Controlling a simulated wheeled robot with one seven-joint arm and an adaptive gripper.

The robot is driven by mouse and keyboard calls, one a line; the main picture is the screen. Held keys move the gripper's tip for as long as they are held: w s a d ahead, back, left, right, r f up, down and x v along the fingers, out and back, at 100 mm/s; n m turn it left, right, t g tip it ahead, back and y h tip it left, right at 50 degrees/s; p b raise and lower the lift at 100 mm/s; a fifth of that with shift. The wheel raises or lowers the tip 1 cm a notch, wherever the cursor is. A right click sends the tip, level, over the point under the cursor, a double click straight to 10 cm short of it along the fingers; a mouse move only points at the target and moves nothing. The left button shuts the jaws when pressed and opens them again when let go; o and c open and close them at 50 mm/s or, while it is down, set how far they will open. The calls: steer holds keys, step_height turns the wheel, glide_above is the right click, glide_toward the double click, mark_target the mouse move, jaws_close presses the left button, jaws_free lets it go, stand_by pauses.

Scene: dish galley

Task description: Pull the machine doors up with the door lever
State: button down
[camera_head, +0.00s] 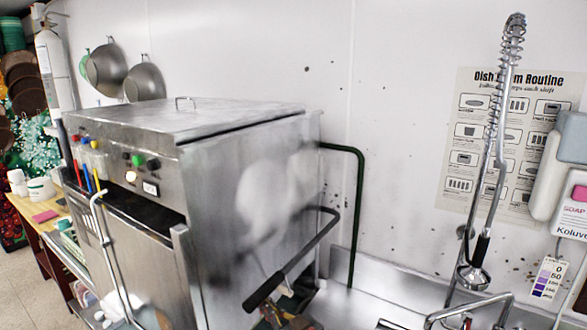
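The dish machine (237,170) is a boxy stainless-steel unit left of centre in the head view. Its right side panel is smooth and carries blurred reflections. On its front, a steel door panel (150,262) stands below a dark horizontal recess. I cannot tell from this angle how far the doors are down. The door lever (304,254) is a bent grey bar at the machine's right side. It slopes down toward me and ends in a black grip (264,292). My gripper is not clearly visible, and nothing is seen holding the lever.
A sink counter (360,303) adjoins the machine on the right, with a coiled spray hose (497,130) above. A dark green pipe (358,200) runs along the wall behind the lever. Dark items lie below the grip. A wooden shelf (48,233) stands at left.

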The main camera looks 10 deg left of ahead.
steer(key=w+d+r+p, duration=0.1)
steer(key=w+r+p, duration=0.2)
steer(key=r+p, duration=0.6)
steer(key=w+d+r+p, duration=0.1)
steer(key=w+r+p, duration=0.3)
steer(key=r, duration=0.9)
steer(key=w+d+r+p, duration=0.2)
steer(key=r+p, duration=0.6)
steer(key=r, duration=0.2)
steer(key=s+d+f+b, duration=0.1)
steer(key=s+d+f, duration=0.1)
steer(key=s+d, duration=0.5)
steer(key=shift+d, duration=0.15)
stand_by(0.4)
stand_by(0.7)
